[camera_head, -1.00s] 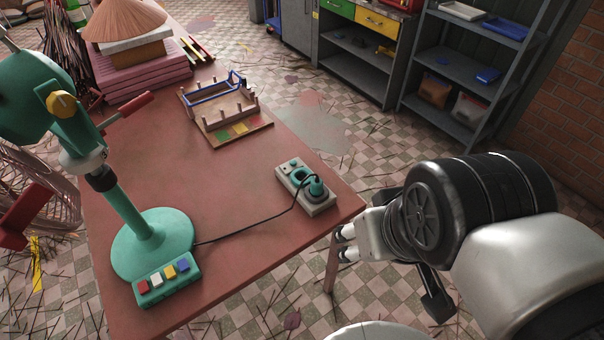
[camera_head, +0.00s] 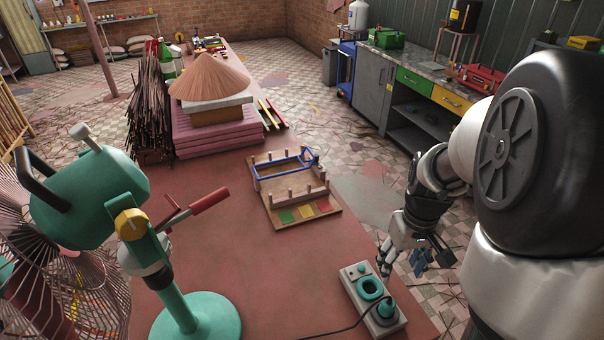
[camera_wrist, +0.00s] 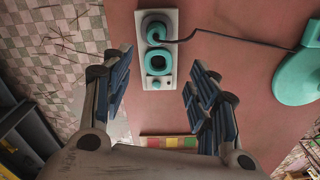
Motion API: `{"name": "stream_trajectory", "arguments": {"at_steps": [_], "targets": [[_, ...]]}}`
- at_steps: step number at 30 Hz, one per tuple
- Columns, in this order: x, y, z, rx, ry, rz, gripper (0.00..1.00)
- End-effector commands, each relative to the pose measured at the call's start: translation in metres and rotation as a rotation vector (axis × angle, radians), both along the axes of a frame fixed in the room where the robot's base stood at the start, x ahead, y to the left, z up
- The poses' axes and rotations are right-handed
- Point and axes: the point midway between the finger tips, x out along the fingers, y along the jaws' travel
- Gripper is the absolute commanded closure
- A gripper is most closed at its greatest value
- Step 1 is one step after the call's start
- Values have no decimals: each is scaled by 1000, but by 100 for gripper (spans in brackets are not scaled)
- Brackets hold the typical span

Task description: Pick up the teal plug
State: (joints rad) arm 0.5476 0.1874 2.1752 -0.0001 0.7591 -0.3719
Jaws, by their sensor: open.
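The teal plug (camera_head: 385,309) sits in the near end of a pale grey socket strip (camera_head: 351,284) at the table's right edge, with a black cable (camera_head: 335,331) running from it. In the wrist view the plug (camera_wrist: 156,33) is at the upper end of the strip (camera_wrist: 168,80). A teal ring socket (camera_head: 370,288) beside it looks empty. My gripper (camera_head: 400,265) is open and empty, apart from the plug, above and right of the strip in the head view. In the wrist view the gripper's fingers (camera_wrist: 160,75) spread either side of the strip's lower end.
A teal fan (camera_head: 195,318) stands on the table (camera_head: 260,230) at left. A wooden rack (camera_head: 290,222) with coloured squares lies behind the strip. A pink stack with a conical hat (camera_head: 210,75) is farther back. A workbench (camera_head: 415,95) stands beyond the floor.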

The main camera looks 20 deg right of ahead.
Motion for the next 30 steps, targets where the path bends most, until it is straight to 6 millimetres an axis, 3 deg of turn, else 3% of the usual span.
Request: {"name": "stream_trajectory", "arguments": {"at_steps": [3,8,21,30], "targets": [[-1,-11,-12,10,16,-9,46],[-2,-12,-34,13,20,-8,46],[-3,-11,-123,12,19,-8,46],[-4,-12,-141,11,18,-9,46]]}}
